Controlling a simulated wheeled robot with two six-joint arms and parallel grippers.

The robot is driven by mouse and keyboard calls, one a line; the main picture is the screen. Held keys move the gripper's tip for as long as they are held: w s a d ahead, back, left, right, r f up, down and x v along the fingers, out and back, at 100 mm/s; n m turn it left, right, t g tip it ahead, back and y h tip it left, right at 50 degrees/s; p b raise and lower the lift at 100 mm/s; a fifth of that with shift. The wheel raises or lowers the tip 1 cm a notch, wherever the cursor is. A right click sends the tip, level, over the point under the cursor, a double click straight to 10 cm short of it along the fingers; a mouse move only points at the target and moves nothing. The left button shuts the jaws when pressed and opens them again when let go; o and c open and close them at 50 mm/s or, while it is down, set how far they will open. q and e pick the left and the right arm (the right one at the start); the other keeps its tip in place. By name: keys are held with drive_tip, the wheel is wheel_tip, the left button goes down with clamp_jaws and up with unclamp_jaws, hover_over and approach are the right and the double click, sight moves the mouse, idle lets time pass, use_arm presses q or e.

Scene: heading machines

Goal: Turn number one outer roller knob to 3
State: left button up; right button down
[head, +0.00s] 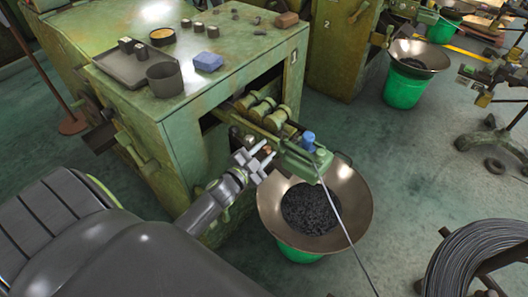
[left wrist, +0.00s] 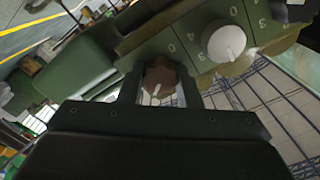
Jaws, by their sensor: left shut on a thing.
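My left gripper (head: 263,158) reaches the side of the near green machine (head: 185,135), just below its rollers. In the left wrist view the left gripper (left wrist: 159,84) is shut on a brown knob (left wrist: 158,76), with one finger on each side of it. A pale pointer mark on this knob points down in the picture. My right gripper is in neither view.
A wide metal pan (head: 357,205) of dark pieces on a green bucket stands below the rollers. A thin wire (head: 342,222) runs down to the right in front of it. A wire coil (head: 470,255) is at lower right. Another machine, marked 2 (head: 326,23), stands behind.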

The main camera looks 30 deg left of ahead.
sight(264, 149)
use_arm(q)
drive_tip(key=shift+m, duration=0.7)
drive_tip(key=o, duration=0.7)
wheel_tip(264, 149, up, 10)
drive_tip(key=p, duration=0.8)
